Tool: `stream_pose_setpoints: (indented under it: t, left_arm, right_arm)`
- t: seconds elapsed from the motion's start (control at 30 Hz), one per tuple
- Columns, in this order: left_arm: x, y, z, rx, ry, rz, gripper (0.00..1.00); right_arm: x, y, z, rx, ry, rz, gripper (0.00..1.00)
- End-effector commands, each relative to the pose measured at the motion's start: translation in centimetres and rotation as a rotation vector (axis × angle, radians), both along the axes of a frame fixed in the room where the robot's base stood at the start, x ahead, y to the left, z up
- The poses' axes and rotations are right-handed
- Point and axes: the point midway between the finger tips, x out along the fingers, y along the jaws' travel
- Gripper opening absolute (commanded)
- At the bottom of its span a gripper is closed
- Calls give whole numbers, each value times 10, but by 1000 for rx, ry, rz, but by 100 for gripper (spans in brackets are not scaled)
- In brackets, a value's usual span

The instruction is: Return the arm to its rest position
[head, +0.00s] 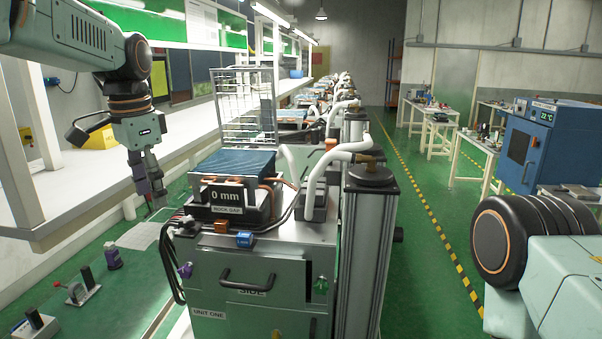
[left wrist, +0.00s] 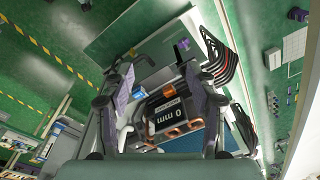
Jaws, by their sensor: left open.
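My left arm comes in from the upper left in the head view. Its gripper (head: 150,198) points down, left of the unit marked UNIT ONE (head: 245,285), at about the height of its top. The left wrist view shows the two fingers of this gripper (left wrist: 165,85) spread apart with nothing between them. Beyond them lies the box with the 0 mm display (head: 225,197), which also shows in the left wrist view (left wrist: 180,113). My right arm shows only in part at the lower right of the head view, and its gripper is out of sight.
A white bench (head: 75,190) runs along the left. A wire rack (head: 245,105) stands behind the unit. A blue oven (head: 545,150) is at the right.

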Motion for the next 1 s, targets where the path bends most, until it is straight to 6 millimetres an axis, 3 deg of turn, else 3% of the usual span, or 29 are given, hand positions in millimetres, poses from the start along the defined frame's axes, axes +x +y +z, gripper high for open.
stream_pose_setpoints:
  t: [0.27, 0.37, 0.43, 0.57, 0.67, 0.87, 1.0]
  left_arm:
    - [36, -3, -16, -23, -179, 118, 57]
    - [47, -5, -31, -41, -248, 172, 57]
    - [53, -7, -50, -58, -295, 216, 57]
    - [55, -13, -113, -100, -366, 309, 57]
    - [47, -18, -173, -132, -402, 382, 57]
    - [5, -26, -299, -183, -426, 512, 57]
    - [-40, -30, -380, -204, -413, 589, 57]
  right_arm:
    - [0, 0, 0, 0, 0, 0, 40]
    - [0, 0, -1, 0, 0, 0, 40]
    - [0, 0, -4, 0, 0, 0, 40]
    - [0, 0, -18, 0, 0, 0, 40]
    - [0, 0, -33, 0, 0, 0, 40]
    - [0, 0, -69, 0, 0, 0, 40]
    - [0, 0, -94, 0, 0, 0, 40]
